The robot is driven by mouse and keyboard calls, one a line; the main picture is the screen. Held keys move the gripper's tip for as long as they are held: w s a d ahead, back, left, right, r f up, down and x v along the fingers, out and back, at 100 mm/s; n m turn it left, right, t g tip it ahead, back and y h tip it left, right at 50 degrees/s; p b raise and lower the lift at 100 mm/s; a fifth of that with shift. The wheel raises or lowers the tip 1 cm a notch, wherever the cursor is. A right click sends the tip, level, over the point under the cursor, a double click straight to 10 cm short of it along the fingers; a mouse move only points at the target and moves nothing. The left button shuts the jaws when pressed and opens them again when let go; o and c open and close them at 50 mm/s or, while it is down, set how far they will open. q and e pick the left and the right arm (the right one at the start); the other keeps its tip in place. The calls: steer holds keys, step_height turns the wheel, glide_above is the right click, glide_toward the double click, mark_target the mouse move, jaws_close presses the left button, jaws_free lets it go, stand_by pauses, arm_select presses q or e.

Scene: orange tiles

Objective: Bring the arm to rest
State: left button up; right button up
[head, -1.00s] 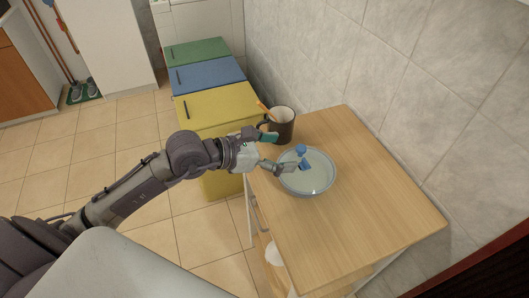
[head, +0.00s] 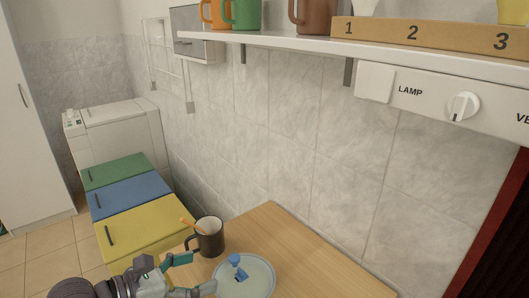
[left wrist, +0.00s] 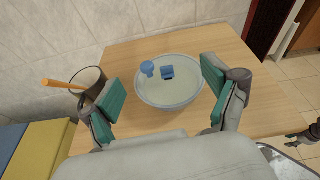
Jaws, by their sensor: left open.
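My left gripper (head: 188,275) shows at the bottom of the head view, coming in from the left. In the left wrist view its two teal-padded fingers (left wrist: 163,102) are wide apart with nothing between the pads. Beyond them on the wooden table lies a pale round dish (left wrist: 180,103), which also shows in the head view (head: 262,283). Blue pieces (left wrist: 149,69) lie in the dish, and they also show in the head view (head: 236,262).
A dark mug (head: 210,236) with an orange stick stands on the table (head: 290,240) beside the gripper. Green, blue and yellow bins (head: 145,222) stand left of the table. A shelf (head: 290,43) with mugs and a numbered board (head: 430,38) hangs above; a lamp panel (head: 430,95) is below it.

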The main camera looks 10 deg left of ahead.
arm_select(q)
step_height(320, 180, up, 6)
steer(key=d+n+t+h, duration=0.2)
steer(key=n+t+h, duration=0.1)
steer(key=n+t, duration=0.15)
steer(key=a+r+n+t+y, duration=0.3)
steer(key=a+n+t+y, duration=0.35)
steer(key=n, duration=0.95)
steer(key=s+a+f+n+g+y, duration=0.1)
steer(key=a+f+n+g+y, duration=0.25)
steer(key=f+n+y, duration=0.35)
steer(key=s+a+f+n+g+y, duration=0.25)
steer(key=a+f+n+y, duration=0.25)
steer(key=f+n, duration=0.4)
steer(key=s+d+f+n+g+h, duration=0.3)
steer(key=s+d+f+g, duration=0.25)
steer(key=s+f, duration=0.2)
steer(key=s+d+f+n+g+h, duration=0.25)
steer(key=s+d+f+g, duration=0.25)
steer(key=s+f+g, duration=0.25)
step_height(320, 180, down, 25)
steer(key=s, duration=0.1)
steer(key=s+a+f+g, duration=0.1)
steer(key=s+a+f, duration=0.2)
steer(key=s+f, duration=1.3)
steer(key=shift+s+f+m, duration=0.3)
steer(key=shift+s+f, duration=0.05)
steer(key=shift+s, duration=0.1)
